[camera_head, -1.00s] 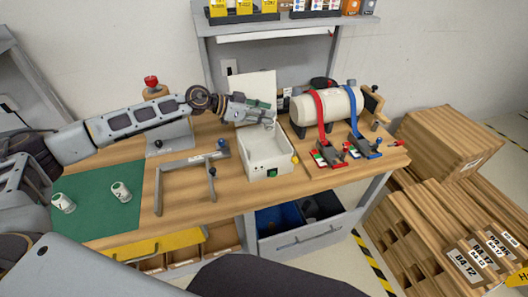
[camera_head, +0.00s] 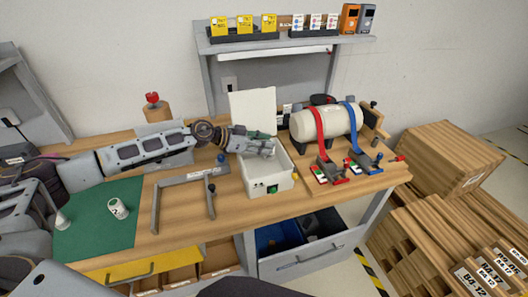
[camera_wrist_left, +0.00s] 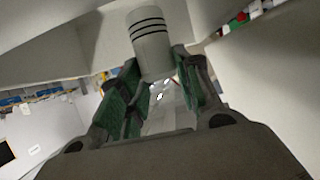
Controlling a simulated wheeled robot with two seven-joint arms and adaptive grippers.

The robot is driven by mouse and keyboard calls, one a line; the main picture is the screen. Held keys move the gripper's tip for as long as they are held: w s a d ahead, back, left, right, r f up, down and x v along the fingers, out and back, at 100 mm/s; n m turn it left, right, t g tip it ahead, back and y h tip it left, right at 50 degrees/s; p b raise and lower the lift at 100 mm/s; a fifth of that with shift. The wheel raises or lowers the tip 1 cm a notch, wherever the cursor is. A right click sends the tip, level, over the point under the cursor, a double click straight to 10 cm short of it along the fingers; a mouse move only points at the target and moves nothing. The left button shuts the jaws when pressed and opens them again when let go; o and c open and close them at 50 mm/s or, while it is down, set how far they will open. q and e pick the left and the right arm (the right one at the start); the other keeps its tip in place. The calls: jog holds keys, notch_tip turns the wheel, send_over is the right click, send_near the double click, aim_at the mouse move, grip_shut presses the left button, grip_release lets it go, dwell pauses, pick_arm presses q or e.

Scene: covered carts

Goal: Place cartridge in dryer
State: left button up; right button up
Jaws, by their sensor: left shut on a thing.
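The dryer is a white open box (camera_head: 268,186) with its lid (camera_head: 252,112) raised, standing on the bench. My left gripper (camera_head: 270,148) reaches over the left wall into its opening. In the left wrist view the green-padded fingers (camera_wrist_left: 160,82) are shut on a pale cylindrical cartridge (camera_wrist_left: 151,44) with dark bands at one end. This cartridge is hidden in the head view. Whether it touches the dryer floor cannot be told. Two other white cartridges are on the green mat (camera_head: 95,236): one (camera_head: 118,208) shows clearly, one (camera_head: 62,221) is partly covered. My right gripper is not in view.
A cream tank (camera_head: 302,124) with red and blue straps stands just right of the dryer. A grey frame (camera_head: 182,179) lies to its left. A post with a red knob (camera_head: 152,98) stands behind my left arm. An open drawer (camera_head: 312,258) juts out below.

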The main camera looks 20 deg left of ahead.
aim_at(264, 166)
pick_arm(q)
notch_tip(264, 166, down, 3)
jog(key=shift+f+b, duration=0.15)
jog(key=shift+b, duration=0.25)
jog(key=shift+f, duration=0.2)
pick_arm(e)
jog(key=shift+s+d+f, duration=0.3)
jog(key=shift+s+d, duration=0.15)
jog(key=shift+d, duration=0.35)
